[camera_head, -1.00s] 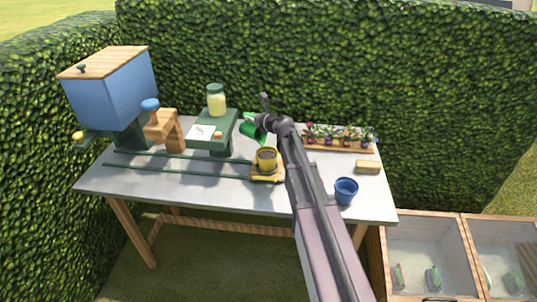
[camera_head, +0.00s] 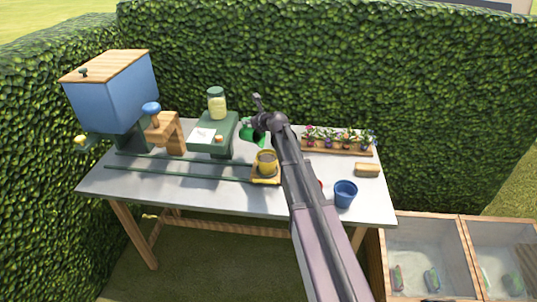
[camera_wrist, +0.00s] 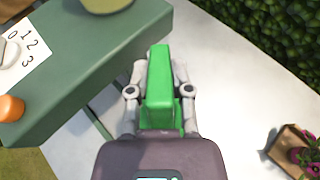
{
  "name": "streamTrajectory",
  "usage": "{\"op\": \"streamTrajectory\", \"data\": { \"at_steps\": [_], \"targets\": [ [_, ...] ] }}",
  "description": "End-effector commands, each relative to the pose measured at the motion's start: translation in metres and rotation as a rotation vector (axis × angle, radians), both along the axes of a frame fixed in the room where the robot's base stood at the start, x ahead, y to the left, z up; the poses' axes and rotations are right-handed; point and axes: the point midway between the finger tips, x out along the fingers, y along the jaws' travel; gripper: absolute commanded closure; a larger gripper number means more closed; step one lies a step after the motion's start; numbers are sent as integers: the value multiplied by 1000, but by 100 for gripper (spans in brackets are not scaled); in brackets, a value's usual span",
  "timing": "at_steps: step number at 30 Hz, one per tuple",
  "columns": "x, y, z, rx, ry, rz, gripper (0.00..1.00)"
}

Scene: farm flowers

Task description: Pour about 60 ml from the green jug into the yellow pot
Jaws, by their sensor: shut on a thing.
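The green jug (camera_head: 250,135) is behind the yellow pot, partly hidden by my arm in the head view. In the wrist view the green jug's handle (camera_wrist: 158,85) is between my fingers. My gripper (camera_wrist: 159,92) is shut on it; my gripper in the head view (camera_head: 261,122) is behind and left of my forearm. The yellow pot (camera_head: 266,167) stands on a yellow-and-wood stand (camera_head: 264,181) at the table's middle, left of my arm, with a brownish inside. The jug is apart from the pot; its contents and its clearance above the table cannot be told.
A green stand (camera_head: 226,147) carries a jar (camera_head: 217,103), a number card (camera_wrist: 22,47) and an orange knob (camera_wrist: 11,108). A blue hopper (camera_head: 112,92) is at left, a flower tray (camera_head: 338,149) at back right. A blue pot (camera_head: 345,193) and wooden block (camera_head: 367,170) sit at right.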

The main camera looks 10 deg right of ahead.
Motion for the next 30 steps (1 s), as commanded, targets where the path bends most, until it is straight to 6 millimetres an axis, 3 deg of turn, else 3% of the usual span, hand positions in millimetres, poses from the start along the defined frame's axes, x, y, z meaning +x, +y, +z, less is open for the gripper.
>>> {"op": "streamTrajectory", "data": {
  "at_steps": [30],
  "targets": [
    [5,3,1,-31,57,0,100]
  ]
}}
